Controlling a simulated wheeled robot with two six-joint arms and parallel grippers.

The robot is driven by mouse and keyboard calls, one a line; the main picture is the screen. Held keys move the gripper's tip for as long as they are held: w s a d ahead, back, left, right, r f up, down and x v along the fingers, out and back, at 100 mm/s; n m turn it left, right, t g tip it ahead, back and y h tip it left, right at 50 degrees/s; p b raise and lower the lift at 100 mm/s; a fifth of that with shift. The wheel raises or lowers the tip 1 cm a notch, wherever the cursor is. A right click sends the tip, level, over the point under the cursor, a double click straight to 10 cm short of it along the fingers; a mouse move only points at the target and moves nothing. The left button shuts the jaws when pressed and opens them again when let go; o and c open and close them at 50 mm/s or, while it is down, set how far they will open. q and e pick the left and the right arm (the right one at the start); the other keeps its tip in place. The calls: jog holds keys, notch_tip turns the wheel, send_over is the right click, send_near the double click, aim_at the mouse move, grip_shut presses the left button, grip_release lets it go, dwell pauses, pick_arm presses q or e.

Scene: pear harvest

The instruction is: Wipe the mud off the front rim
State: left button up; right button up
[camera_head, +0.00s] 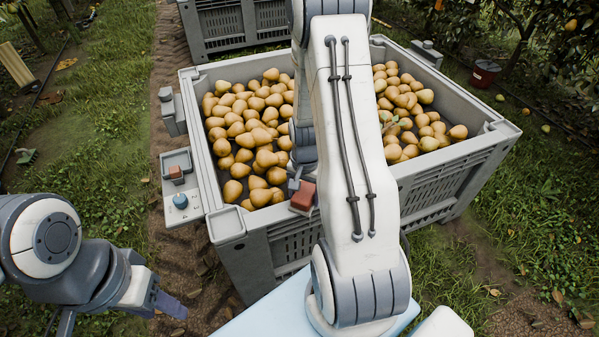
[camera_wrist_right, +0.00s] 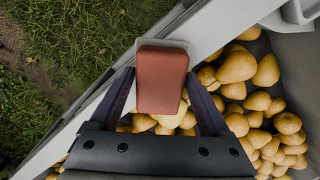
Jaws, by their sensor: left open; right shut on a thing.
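The grey crate's front rim (camera_head: 455,152) runs from the near left corner to the right, its middle hidden behind my right arm. In the right wrist view the rim (camera_wrist_right: 215,30) runs diagonally. My right gripper (camera_head: 300,184) is shut on a red-brown block (camera_head: 304,197), with a finger on each side of it in the wrist view (camera_wrist_right: 160,82). The block is over the rim's inner edge; I cannot tell whether it touches. No mud is distinguishable on the visible rim. My left gripper (camera_head: 170,303) is open and empty at the lower left, away from the crate.
A small side tray (camera_head: 165,160) on the left wall holds another red-brown piece, with a blue knob (camera_head: 180,200) below. Another crate (camera_head: 238,25) stands behind, and a red bucket (camera_head: 484,73) at the right.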

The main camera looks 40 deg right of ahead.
notch_tip(320, 180, up, 3)
jog(key=shift+s+r+p, duration=0.1)
jog(key=shift+p, duration=0.75)
notch_tip(320, 180, up, 5)
jog(key=p, duration=0.5)
